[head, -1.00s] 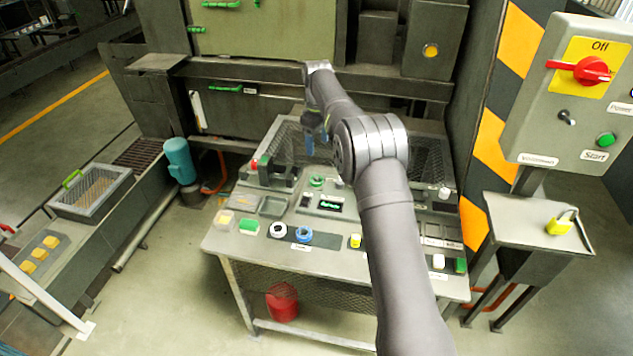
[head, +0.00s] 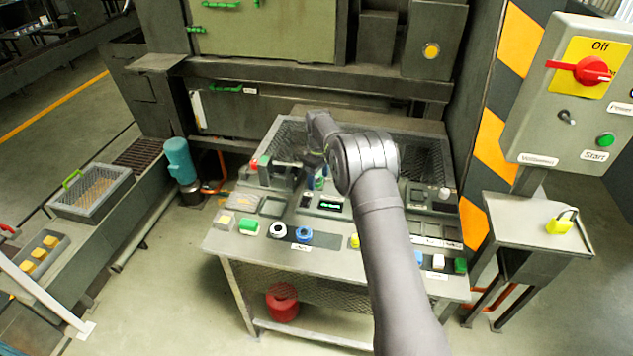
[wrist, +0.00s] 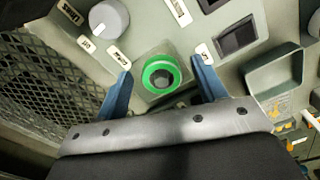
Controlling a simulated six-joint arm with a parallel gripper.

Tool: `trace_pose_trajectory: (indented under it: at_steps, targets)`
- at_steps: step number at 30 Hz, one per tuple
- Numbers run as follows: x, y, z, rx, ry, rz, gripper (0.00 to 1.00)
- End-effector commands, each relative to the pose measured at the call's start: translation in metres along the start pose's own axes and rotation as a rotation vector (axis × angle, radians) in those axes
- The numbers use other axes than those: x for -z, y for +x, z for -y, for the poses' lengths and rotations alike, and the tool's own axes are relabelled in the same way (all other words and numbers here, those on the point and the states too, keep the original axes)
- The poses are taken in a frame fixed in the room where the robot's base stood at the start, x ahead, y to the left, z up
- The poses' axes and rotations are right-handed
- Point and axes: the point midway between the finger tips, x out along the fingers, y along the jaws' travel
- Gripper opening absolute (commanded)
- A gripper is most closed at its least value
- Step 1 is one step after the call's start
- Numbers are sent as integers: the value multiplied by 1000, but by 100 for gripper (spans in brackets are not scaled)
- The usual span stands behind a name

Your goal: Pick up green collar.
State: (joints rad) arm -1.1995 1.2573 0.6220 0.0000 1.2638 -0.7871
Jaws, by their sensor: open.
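The green collar (wrist: 161,75) is a green ring with a dark centre, seated on a light square base on the panel in the wrist view. My gripper (wrist: 163,80) is open, with one blue finger on each side of the collar in that picture and nothing held. I cannot tell how high the fingertips are above the panel. In the head view the gripper (head: 318,178) is over the back middle of the workbench, partly hidden by my arm, and the collar is barely visible beside the fingers.
In the wrist view a grey knob (wrist: 109,18) and a dark display (wrist: 237,37) flank the collar, with mesh (wrist: 45,80) at left and a raised tray (wrist: 274,82) at right.

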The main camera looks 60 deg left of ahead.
Motion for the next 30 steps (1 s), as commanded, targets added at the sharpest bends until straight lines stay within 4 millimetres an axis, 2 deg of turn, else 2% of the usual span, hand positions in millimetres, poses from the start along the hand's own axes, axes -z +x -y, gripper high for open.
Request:
trace_pose_trajectory:
  at_steps: [7,8,15,17,24,26,30]
  targets:
    - [0,4,0,-1,0,-2,65]
    - [0,4,0,-1,0,-1,61]
    - [0,4,0,-1,0,-1,14]
    - [0,3,0,-2,0,-2,10]
    - [1,-1,0,-2,0,-2,10]
    - [1,-8,0,-3,0,-3,10]
    - [1,-35,-1,-4,0,-4,10]
